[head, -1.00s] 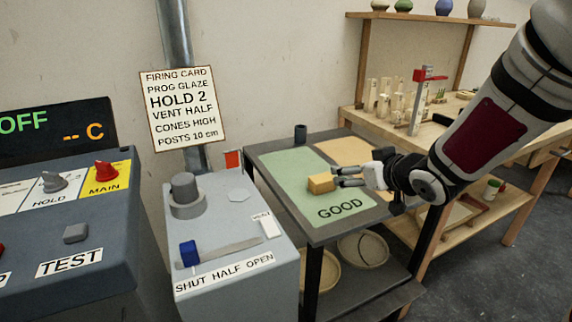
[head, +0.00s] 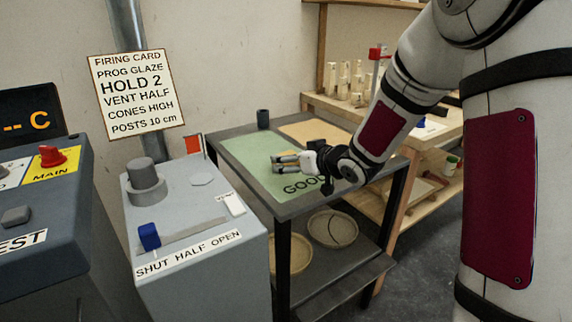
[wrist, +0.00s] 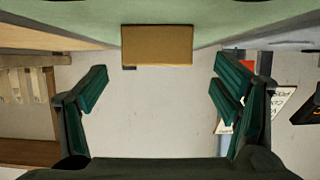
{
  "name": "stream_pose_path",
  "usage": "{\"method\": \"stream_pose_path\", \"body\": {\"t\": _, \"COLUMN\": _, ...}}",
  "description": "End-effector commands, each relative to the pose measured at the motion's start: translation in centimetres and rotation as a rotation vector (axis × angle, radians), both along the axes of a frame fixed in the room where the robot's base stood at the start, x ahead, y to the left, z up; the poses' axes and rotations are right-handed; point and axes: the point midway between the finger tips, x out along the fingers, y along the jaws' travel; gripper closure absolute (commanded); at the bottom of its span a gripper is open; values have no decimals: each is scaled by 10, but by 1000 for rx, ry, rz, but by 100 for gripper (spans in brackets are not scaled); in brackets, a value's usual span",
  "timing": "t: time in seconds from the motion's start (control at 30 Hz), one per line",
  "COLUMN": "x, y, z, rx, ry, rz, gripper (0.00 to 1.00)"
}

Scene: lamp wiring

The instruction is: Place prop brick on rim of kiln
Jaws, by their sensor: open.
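The prop brick, a tan-yellow block (wrist: 157,45), lies on the green GOOD mat (head: 245,150) of the dark table. In the head view it is largely hidden by the fingers. My gripper (head: 284,164) is open, low over the mat at the brick. In the wrist view my gripper (wrist: 160,82) has its fingers wide apart, one on either side of the brick's width. The brick shows near the top of that picture, and I cannot tell whether it is fully between the fingertips. I cannot pick out the kiln's rim in these views.
A grey box (head: 200,268) with a blue slider (head: 149,237) stands left of the table. A control panel (head: 45,240) is at far left. Round trays (head: 332,229) lie on the lower shelf.

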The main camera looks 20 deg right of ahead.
Motion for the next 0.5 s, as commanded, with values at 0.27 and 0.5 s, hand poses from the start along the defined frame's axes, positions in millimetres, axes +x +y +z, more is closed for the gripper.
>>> {"method": "stream_pose_path", "body": {"t": 0.27, "x": 36, "y": 9, "z": -12, "rx": -1, "ry": 0, "rz": 1, "gripper": 18}}
{"method": "stream_pose_path", "body": {"t": 0.5, "x": 44, "y": 11, "z": -14, "rx": -2, "ry": 0, "rz": -1, "gripper": 18}}
